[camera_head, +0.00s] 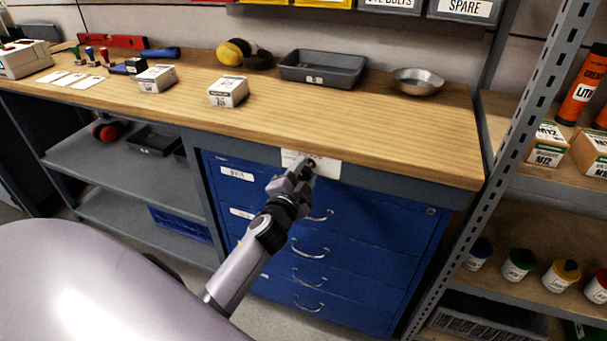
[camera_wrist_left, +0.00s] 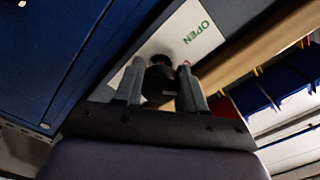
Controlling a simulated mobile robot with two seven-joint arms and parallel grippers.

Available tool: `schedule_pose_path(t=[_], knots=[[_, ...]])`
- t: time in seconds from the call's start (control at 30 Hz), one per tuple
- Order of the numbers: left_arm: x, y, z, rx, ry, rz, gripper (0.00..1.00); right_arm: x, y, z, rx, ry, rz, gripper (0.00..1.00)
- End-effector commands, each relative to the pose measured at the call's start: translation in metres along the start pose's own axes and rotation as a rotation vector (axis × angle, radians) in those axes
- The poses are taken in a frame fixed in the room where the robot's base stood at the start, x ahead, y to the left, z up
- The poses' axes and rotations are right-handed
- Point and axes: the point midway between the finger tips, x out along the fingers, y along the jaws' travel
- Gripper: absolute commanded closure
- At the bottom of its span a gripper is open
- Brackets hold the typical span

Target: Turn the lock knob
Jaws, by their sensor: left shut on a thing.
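The lock knob (camera_wrist_left: 160,82) is a dark round knob in front of a white label plate (camera_wrist_left: 188,40) with green "OPEN" lettering. In the head view the plate (camera_head: 328,168) sits under the bench's front edge, above the blue drawer cabinet (camera_head: 345,232). My left gripper (camera_wrist_left: 160,92) is shut on the knob, one finger on each side of it. In the head view my left gripper (camera_head: 307,172) reaches up to the plate and mostly hides the knob. The knob's exact turn angle cannot be told. My right gripper is not in view.
The wooden bench top (camera_head: 290,122) is just above the gripper. It carries small boxes (camera_head: 228,92), a grey tray (camera_head: 322,68) and a metal bowl (camera_head: 417,81). A metal shelf post (camera_head: 500,165) stands at the right. Drawer handles (camera_head: 311,250) stick out below.

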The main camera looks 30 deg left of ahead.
Motion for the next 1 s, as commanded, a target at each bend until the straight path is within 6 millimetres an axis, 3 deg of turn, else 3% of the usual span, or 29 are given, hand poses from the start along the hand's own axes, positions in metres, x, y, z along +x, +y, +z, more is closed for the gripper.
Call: schedule_pose_path(t=[0.5, 1.0], knots=[[-0.0004, -0.0002, 0.0003, 0.441, 0.000, 0.002, 0.90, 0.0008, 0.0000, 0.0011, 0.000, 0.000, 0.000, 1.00], [-0.0005, -0.0002, 0.0000, 0.613, 0.000, 0.002, 0.90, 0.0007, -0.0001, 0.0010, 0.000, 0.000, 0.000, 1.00]])
